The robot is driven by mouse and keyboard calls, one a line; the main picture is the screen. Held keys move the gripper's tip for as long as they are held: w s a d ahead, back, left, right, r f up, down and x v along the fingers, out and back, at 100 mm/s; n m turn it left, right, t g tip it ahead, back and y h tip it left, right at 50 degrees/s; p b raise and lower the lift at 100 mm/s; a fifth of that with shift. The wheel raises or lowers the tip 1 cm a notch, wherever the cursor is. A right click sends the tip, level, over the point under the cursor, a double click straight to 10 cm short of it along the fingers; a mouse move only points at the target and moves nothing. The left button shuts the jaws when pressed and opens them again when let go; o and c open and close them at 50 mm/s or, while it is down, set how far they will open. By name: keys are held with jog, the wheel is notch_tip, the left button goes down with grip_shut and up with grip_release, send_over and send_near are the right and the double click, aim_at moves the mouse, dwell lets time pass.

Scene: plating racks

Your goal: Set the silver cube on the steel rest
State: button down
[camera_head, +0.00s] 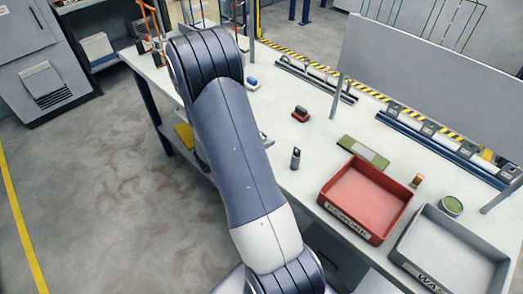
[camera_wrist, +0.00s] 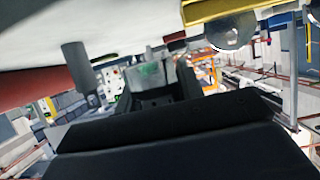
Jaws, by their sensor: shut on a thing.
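My gripper (camera_wrist: 152,95) shows in the wrist view as dark jaws reaching away from the camera. It is shut on a small greyish, shiny block at its tips, which looks like the silver cube (camera_wrist: 150,74). The jaws hide part of the block. In the head view my arm hides both gripper and cube. I cannot pick out the steel rest for certain in either view.
On the white bench stand a red tray (camera_head: 378,231), a grey tray (camera_head: 405,262), a dark upright cylinder (camera_head: 296,158), a green flat block (camera_head: 363,152), a red-and-dark block (camera_head: 300,113), a brown block (camera_head: 417,181) and a green round tin (camera_head: 450,206). A grey panel (camera_head: 430,75) rises behind.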

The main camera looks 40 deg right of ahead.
jog(key=shift+f, duration=2.4)
jog(key=shift+f, duration=0.15)
jog(key=c, duration=1.2)
grip_release()
